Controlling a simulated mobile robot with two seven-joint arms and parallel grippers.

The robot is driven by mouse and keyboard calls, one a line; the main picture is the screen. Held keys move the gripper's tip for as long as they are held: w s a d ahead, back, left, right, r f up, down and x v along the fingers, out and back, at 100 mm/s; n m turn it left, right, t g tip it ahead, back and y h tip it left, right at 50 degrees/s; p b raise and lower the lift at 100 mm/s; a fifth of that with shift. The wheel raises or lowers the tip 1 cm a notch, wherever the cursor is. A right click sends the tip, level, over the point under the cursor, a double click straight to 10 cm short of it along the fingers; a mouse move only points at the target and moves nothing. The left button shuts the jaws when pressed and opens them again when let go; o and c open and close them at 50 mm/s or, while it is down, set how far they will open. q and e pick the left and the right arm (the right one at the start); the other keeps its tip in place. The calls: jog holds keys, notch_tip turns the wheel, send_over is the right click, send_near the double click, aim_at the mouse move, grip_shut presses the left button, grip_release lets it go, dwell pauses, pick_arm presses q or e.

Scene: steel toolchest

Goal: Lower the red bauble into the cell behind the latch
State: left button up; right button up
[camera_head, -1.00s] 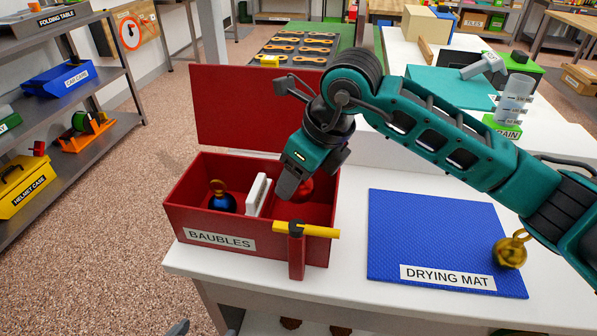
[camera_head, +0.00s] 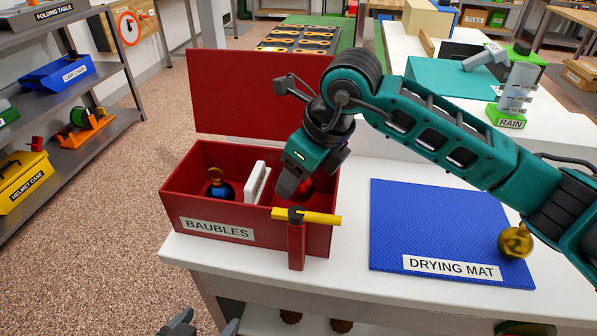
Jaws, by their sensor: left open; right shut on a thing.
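The red box (camera_head: 178,205) labelled BAUBLES stands open on the white table, its lid raised behind. A white divider (camera_head: 257,182) splits it. The latch, a red post with a yellow bar (camera_head: 322,219), stands at the front of the right cell. My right gripper (camera_head: 293,187) is shut on the red bauble (camera_head: 307,186) inside the right cell's outline, behind the latch. Fingers and wall hide part of the bauble; I cannot tell whether it touches the floor. My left gripper (camera_head: 203,327) is open and empty at the bottom edge, below the box, mostly out of frame.
A blue bauble (camera_head: 222,190) with a gold cap sits in the left cell. A gold bauble (camera_head: 515,242) rests on the blue drying mat (camera_head: 430,222), right of the box. My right arm spans the space above the mat. Bare table lies between box and mat.

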aim_at(299, 194)
jog(key=shift+f, duration=0.2)
jog(key=shift+f+b, duration=2)
jog(key=shift+f, duration=0.1)
dwell(0.9)
jog(key=o, duration=0.8)
